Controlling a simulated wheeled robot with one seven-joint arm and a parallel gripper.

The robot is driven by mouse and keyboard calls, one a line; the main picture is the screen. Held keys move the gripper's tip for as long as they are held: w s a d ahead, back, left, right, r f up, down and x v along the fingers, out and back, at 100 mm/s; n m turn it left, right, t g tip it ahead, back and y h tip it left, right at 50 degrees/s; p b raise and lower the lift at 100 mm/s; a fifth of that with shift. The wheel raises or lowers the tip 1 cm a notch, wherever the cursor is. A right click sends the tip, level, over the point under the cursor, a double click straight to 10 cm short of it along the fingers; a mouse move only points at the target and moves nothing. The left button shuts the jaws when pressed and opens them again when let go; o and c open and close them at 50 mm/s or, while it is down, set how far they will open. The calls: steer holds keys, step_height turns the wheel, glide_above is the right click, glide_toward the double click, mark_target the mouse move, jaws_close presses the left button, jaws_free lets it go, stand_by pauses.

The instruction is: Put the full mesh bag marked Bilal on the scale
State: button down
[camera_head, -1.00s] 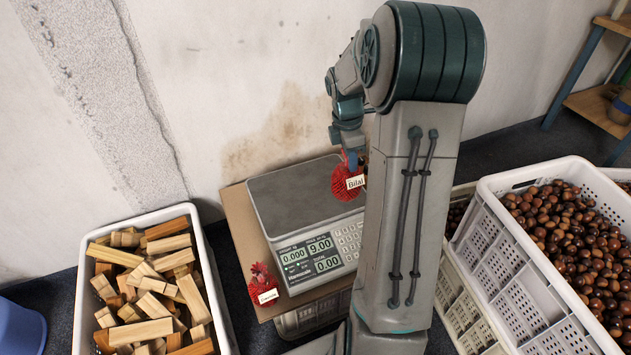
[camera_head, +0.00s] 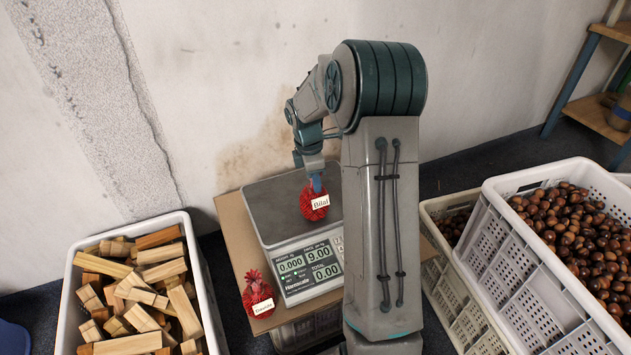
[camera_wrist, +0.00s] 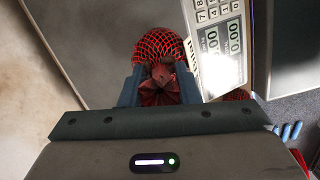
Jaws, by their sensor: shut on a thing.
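The red mesh bag marked Bilal (camera_head: 308,205) is full and hangs from my gripper (camera_head: 316,184), which is shut on its gathered top. In the head view the bag appears in front of the grey plate of the scale (camera_head: 262,213); I cannot tell whether it touches the plate. The scale's display reads 0.000, 9.00 and 0.00. In the wrist view the bag's mesh body (camera_wrist: 160,45) shows beyond the fingers (camera_wrist: 160,88), with the plate (camera_wrist: 95,50) around it and the display (camera_wrist: 222,50) to its right.
A second red mesh bag (camera_head: 257,290) with a white label stands on the cardboard left of the display. A white crate of wood blocks (camera_head: 70,290) is at left. A white crate of chestnuts (camera_head: 535,285) is at right. A wall stands behind the scale.

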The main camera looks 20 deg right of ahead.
steer(key=shift+r, duration=0.1)
steer(key=c, duration=1.1)
jaws_free()
